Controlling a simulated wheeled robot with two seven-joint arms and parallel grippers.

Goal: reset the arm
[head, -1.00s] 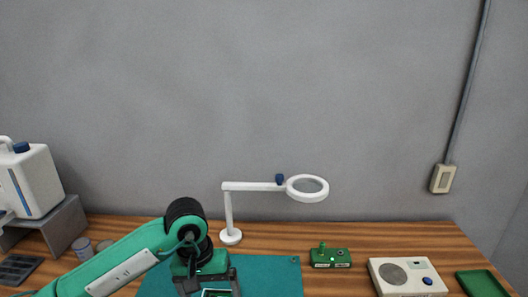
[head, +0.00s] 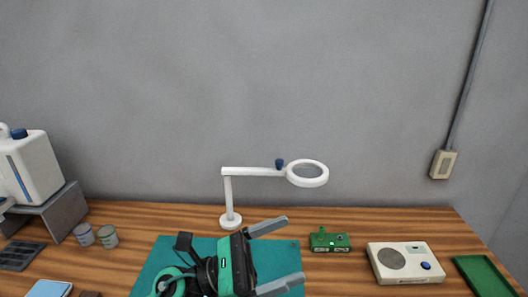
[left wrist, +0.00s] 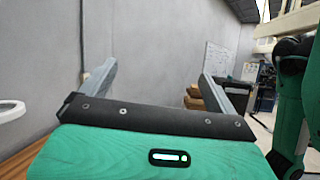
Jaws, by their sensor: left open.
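My left gripper (head: 276,256) is over the teal mat (head: 165,254) at the bottom of the head view. Its two grey fingers point right and are spread wide apart, with nothing between them. In the left wrist view the same open fingers (left wrist: 158,85) face out past the table toward the room. My right gripper is not seen in the head view.
A white magnifier lamp (head: 228,196) stands behind the mat, its ring above the table. A green box (head: 330,242), a white speaker-like device (head: 404,263) and a green tray (head: 484,276) lie to the right. Two small cans (head: 107,236) and a white jug (head: 30,170) are left.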

